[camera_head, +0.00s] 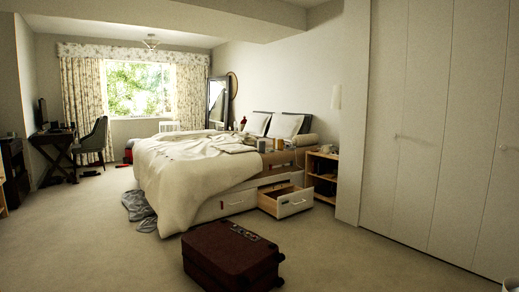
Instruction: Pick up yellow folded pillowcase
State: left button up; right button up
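I cannot clearly make out a yellow folded pillowcase. The bed (185,185) stands across the room with a rumpled cream cover. A flat pale yellowish cloth (238,149) lies on top of it, too small to identify. Small yellowish-brown items (262,146) sit near the bed's right edge, also too small to name. A dark red suitcase (225,258) lies on its side on the floor close in front of me.
An open drawer (295,204) juts from the bed base behind the suitcase. Grey cloth (137,208) lies on the floor at the bed's left. A wooden shelf unit (322,174) stands right of the bed. Carpet is clear left and right of the suitcase.

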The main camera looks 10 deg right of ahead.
aim_at(278, 144)
jog(key=i+l+z, duration=0.35)
jog(key=i, duration=0.3)
jog(key=i+l+z, duration=0.1)
jog(key=i+z, duration=0.25)
jog(key=i, duration=0.35)
jog(key=i+j+z, duration=0.1)
jog(key=i+z, duration=0.25)
jog(key=i, duration=0.35)
jog(key=i+j+z, duration=0.25)
jog(key=i+z, duration=0.15)
jog(key=i, duration=0.3)
jog(key=i+l, duration=0.1)
jog(key=i, duration=0.5)
jog(key=i+u, duration=0.15)
jog(key=i, duration=0.45)
jog(key=i+l, duration=0.25)
jog(key=i, duration=0.35)
jog(key=i+j+u, duration=0.2)
jog(key=u, duration=0.25)
jog(key=i+u, duration=0.85)
jog(key=i+l+u, duration=0.15)
jog(key=u, duration=0.25)
jog(key=i+l+u, duration=0.3)
jog(key=u, duration=0.15)
